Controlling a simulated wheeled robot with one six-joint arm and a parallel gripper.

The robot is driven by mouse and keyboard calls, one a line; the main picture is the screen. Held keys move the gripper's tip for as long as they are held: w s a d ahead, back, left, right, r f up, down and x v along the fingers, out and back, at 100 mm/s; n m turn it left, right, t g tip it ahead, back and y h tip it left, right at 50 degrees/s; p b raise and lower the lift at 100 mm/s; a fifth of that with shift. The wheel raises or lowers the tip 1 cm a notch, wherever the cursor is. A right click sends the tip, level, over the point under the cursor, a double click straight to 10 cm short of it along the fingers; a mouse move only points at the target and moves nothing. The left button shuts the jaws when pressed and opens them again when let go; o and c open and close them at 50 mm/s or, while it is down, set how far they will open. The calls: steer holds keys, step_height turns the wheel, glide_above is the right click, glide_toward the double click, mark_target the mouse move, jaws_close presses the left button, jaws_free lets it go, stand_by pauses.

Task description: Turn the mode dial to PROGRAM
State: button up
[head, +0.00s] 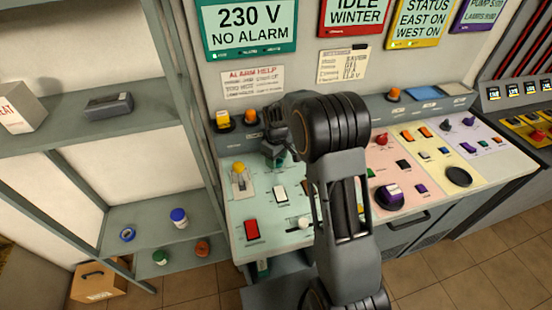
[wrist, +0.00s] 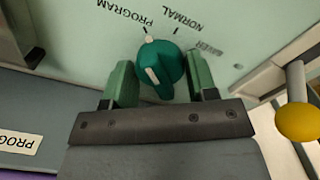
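The mode dial (wrist: 165,70) is a teal knob with a white pointer line, on a pale green panel. Its white pointer tip lies by the PROGRAM tick, with the NORMAL and SAVER labels to the right; the lettering shows upside down in the wrist view. My gripper (wrist: 163,80) has one green finger on each side of the dial, very close to it. A thin gap shows on the right, so the fingers look open around the dial, not clamped. In the head view my gripper (head: 275,153) is low over the green panel and mostly hides the dial.
A yellow-knobbed lever (head: 238,170) stands close left of my gripper; it also shows in the wrist view (wrist: 298,121). A shelf (head: 150,125) stands at the left.

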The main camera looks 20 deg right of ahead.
steer(key=o, duration=0.4)
steer(key=shift+c, duration=0.2)
step_height(320, 180, up, 14)
steer(key=shift+b, duration=0.4)
steer(key=shift+f, duration=0.15)
steer(key=s+m+t, duration=0.3)
steer(key=s+m, duration=0.4)
steer(key=s, duration=1.6)
steer(key=shift+s+t, duration=0.15)
steer(key=shift+t, duration=0.25)
